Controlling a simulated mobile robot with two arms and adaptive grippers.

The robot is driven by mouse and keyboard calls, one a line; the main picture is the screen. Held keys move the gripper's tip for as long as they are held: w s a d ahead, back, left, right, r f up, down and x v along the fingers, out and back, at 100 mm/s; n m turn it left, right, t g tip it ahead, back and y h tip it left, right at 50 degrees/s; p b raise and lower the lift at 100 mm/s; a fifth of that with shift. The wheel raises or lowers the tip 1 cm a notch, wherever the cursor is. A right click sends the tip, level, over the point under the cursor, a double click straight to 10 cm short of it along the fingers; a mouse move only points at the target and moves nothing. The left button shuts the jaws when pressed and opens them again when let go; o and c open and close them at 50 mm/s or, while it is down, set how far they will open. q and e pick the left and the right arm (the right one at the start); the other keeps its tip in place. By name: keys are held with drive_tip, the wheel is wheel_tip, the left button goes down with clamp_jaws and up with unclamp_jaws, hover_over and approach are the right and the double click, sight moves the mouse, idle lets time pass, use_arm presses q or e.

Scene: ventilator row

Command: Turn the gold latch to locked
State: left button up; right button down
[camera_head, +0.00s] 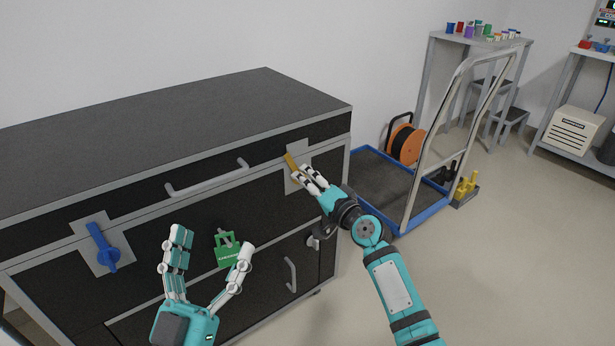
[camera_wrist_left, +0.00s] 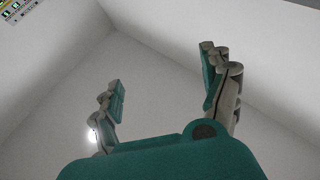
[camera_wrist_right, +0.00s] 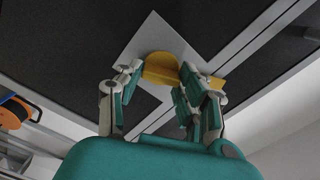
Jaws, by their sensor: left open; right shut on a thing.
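The gold latch (camera_head: 290,161) is on a light plate at the right end of the black cabinet's front. Its bar tilts, with the upper end to the left. My right gripper (camera_head: 306,178) is at the latch's lower part, shut on it. In the right wrist view the gold latch (camera_wrist_right: 160,66) shows between the fingers of my right gripper (camera_wrist_right: 165,90), in front of the plate; the fingers hide part of it. My left gripper (camera_head: 208,250) is open and empty in front of the cabinet. In the left wrist view its fingers (camera_wrist_left: 165,90) are spread against bare wall.
A blue latch (camera_head: 102,247) is on the cabinet's left side. A green padlock (camera_head: 227,248) hangs on the front, behind my left gripper. Drawer handles (camera_head: 207,178) stick out. A blue-edged trolley (camera_head: 436,213) with an orange reel (camera_head: 405,145) stands to the right.

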use_arm(q)
wheel_tip(320, 180, down, 9)
drive_tip(key=w+g+y+p, duration=0.2)
drive_tip(key=g, duration=0.3)
drive_tip(key=shift+a+r+g, duration=0.15)
drive_tip(key=shift+a+g, duration=0.15)
drive_tip(key=shift+a, duration=0.05)
use_arm(e)
drive_tip(key=shift+d+f+m, duration=0.1)
drive_tip(key=shift+f+m, duration=0.05)
drive_tip(key=shift+m, duration=2.35)
use_arm(q)
drive_tip(key=shift+w, duration=0.1)
use_arm(e)
drive_tip(key=c, duration=0.8)
unclamp_jaws()
drive_tip(key=v, duration=1.2)
